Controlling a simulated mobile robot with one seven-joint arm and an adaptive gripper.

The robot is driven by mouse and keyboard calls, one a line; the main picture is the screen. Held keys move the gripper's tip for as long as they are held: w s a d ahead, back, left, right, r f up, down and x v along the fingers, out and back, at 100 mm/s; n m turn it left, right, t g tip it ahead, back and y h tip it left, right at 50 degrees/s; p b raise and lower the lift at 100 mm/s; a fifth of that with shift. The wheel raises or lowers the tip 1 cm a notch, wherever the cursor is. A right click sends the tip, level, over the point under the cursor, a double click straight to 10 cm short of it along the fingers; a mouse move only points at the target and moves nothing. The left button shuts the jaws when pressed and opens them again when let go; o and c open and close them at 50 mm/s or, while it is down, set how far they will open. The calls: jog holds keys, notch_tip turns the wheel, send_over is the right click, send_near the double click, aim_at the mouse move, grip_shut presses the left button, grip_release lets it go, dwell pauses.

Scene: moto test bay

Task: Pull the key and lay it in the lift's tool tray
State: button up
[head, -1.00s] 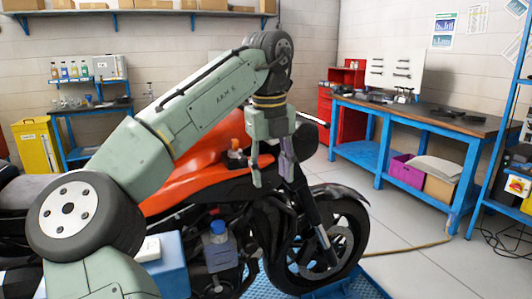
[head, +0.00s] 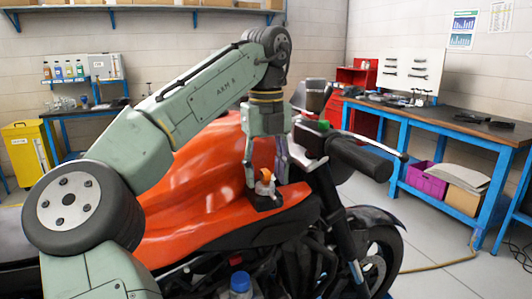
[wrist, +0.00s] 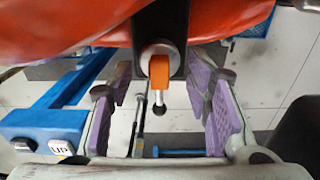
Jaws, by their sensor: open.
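The key shows in the wrist view as an orange key head (wrist: 159,72) in a round metal lock, with a small dark ball hanging from a thin link below it. In the head view the orange key (head: 265,177) stands on a dark mount by the orange tank. My gripper (head: 267,180) points down there with a finger on each side of the key. In the wrist view its purple-padded fingers (wrist: 161,84) are wide apart, with the key between them and clear space on both sides. I cannot make out the tool tray in either view.
The motorcycle's handlebar grip (head: 362,157) and lever lie just right of my gripper. The orange tank (head: 190,190) is close on the left. In the wrist view a blue lift part with an UP button (wrist: 62,147) is below left. A workbench (head: 440,118) stands farther right.

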jog(key=shift+w+a, duration=0.15)
jog(key=shift+w, duration=0.1)
jog(key=shift+r, duration=0.1)
jog(key=shift+s, duration=0.1)
jog(key=shift+f, duration=0.8)
dwell(0.4)
grip_shut()
dwell(0.5)
